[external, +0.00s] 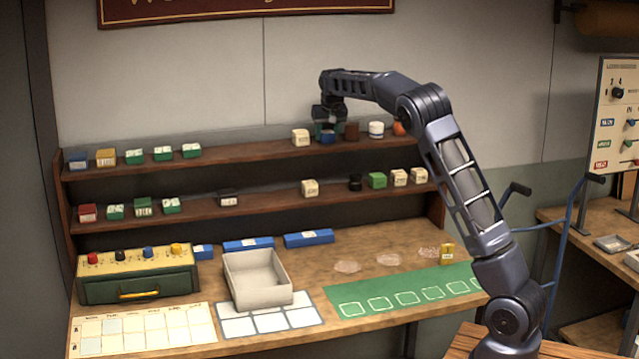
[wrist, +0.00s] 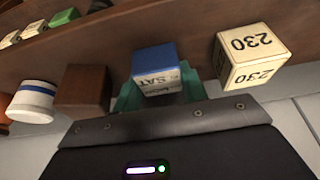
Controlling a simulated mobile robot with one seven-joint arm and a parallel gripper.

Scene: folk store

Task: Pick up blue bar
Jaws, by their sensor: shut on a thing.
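My gripper (external: 326,128) is at the top shelf, pointing down. Its teal fingers (wrist: 158,92) are shut on a small blue block (wrist: 155,68) with a white "SAT" label; the block also shows under the gripper in the external view (external: 327,138). I cannot tell whether it still touches the shelf. Two long blue bars, one left (external: 248,244) and one right (external: 308,238), lie at the back of the worktable, well below my gripper. A shorter-looking blue piece (external: 203,251) lies beside them, partly hidden by the green box.
A cream "230" block (wrist: 252,58) and a brown block (wrist: 84,88) stand close on either side. A white jar (external: 376,129) is farther along the top shelf (external: 240,152). On the table are an open tray (external: 236,290), a green box (external: 138,284) and a green mat (external: 400,302).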

